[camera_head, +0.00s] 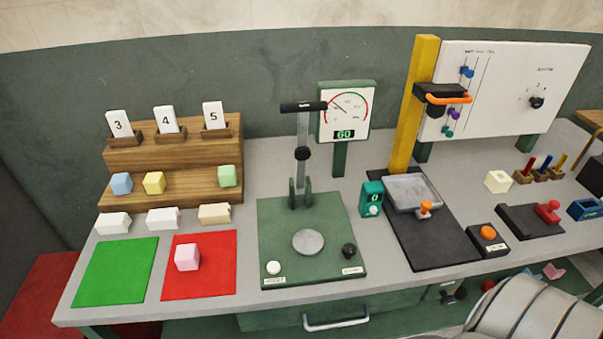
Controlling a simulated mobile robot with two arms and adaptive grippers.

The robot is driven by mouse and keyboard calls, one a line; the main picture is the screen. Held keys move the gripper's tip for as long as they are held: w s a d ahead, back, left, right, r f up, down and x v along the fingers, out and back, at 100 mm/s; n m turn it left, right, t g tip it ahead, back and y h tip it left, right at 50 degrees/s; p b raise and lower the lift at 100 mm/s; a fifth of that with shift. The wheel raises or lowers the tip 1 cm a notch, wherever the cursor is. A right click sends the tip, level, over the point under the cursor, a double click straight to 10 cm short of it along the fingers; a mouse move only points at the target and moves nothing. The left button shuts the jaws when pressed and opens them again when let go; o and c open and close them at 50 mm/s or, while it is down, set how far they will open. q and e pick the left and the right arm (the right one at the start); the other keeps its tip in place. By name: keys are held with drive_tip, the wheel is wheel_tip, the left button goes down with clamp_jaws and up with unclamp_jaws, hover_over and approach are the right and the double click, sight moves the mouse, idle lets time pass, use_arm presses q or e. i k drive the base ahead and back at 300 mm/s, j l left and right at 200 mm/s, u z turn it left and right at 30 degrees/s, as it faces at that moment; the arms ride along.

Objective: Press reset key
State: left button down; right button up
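No key can be read clearly as "reset". A teal counter box (371,197) showing 0 has a small pale key (374,210) on its lower front. A white button (273,268) stands at the front left of the green press base (330,219), with a label too small to read. A black knob (349,251) is at the base's front right, also labelled. An orange button (488,232) sits on a black box further right. Neither gripper is in view, and nothing touches these controls.
A wooden rack (170,191) with cubes and cards stands left. A pink cube (187,257) rests on the red mat (220,282); the green mat (115,271) is empty. A yellow post (410,105) rises right of centre.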

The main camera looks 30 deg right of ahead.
sight(273, 268)
drive_tip(key=z, duration=1.05)
